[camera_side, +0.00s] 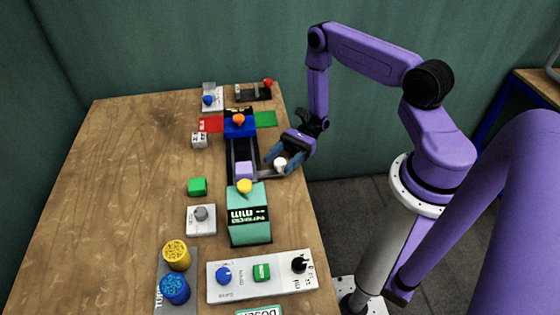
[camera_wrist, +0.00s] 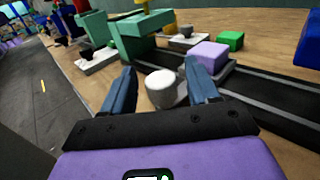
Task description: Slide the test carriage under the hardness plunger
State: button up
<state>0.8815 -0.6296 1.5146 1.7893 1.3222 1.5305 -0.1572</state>
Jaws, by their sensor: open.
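The test carriage carries a lilac block (camera_side: 244,170) on a dark rail (camera_side: 242,148). A side arm ends in a white knob (camera_side: 280,164), which also shows in the wrist view (camera_wrist: 160,88). My gripper (camera_side: 276,158) is open around the knob; in the wrist view its blue fingers (camera_wrist: 160,72) stand on either side, with gaps visible. A teal press (camera_side: 250,222) with a yellow knob (camera_side: 245,186) stands at the rail's near end. A blue press (camera_side: 240,130) with an orange knob (camera_side: 238,119) stands at the far end. I cannot tell which one holds the hardness plunger.
Red (camera_side: 211,125) and green (camera_side: 265,119) pads flank the blue press. A green block (camera_side: 197,187), a grey-knobbed box (camera_side: 201,219), yellow and blue cylinders (camera_side: 176,254) and a white control panel (camera_side: 262,275) are nearby. The table's left side is clear.

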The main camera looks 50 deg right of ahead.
jog(key=shift+a, duration=0.4)
grip_shut()
jog(key=w+d, duration=0.9)
grip_release()
jog(key=shift+d, duration=0.1)
jog(key=shift+s, duration=0.1)
jog(key=d, duration=1.2)
